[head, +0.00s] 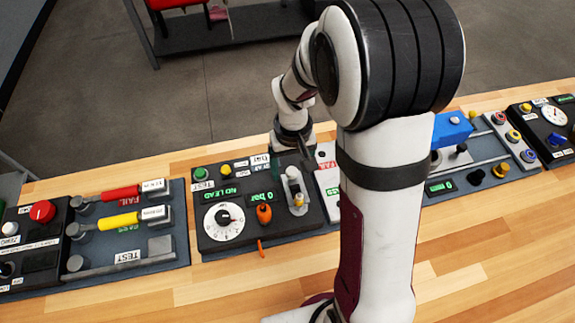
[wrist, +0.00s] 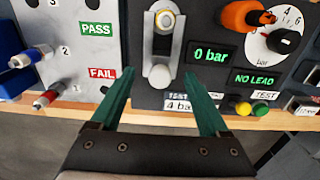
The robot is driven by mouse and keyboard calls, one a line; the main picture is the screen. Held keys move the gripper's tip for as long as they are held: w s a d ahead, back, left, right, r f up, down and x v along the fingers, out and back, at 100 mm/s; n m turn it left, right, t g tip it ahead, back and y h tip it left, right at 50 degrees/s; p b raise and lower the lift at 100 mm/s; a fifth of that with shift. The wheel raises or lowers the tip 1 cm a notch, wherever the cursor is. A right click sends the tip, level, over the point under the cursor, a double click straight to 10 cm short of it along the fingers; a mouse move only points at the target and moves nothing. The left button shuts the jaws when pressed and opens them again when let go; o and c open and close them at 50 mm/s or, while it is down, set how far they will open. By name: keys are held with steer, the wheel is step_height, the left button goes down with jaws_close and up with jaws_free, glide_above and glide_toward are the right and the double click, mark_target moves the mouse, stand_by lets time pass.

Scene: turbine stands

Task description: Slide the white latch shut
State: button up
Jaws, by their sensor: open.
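The white latch (head: 292,173) is a rounded white knob on an upright grey slotted plate on the black panel with the dial. In the wrist view the latch (wrist: 160,76) sits at the end of the slot nearer my gripper, and a yellow-ringed fitting (wrist: 165,20) is at the other end. My gripper (wrist: 160,74) is open, with its two green fingers spread on either side of the latch in the picture. I cannot tell whether they touch it. In the head view my gripper (head: 307,158) is just behind the plate, partly hidden by the arm.
The black panel has a white dial (head: 223,217), an orange handle (head: 264,214) and green "0 bar" and "NO LEAD" displays. Left is a stand with red and yellow cylinders (head: 118,219). A PASS/FAIL panel (wrist: 75,60) is close beside. Bare wooden table (head: 200,285) lies in front.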

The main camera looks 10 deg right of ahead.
steer(key=shift+r, duration=3.2)
steer(key=s+a+r+m+y, duration=0.1)
steer(key=s+a+r+m, duration=0.1)
steer(key=s, duration=0.8)
steer(key=s+a+r+m, duration=0.2)
steer(key=s+r+m, duration=0.1)
steer(key=s, duration=0.8)
steer(key=shift+r+m+y, duration=0.3)
steer(key=shift+r+y, duration=0.1)
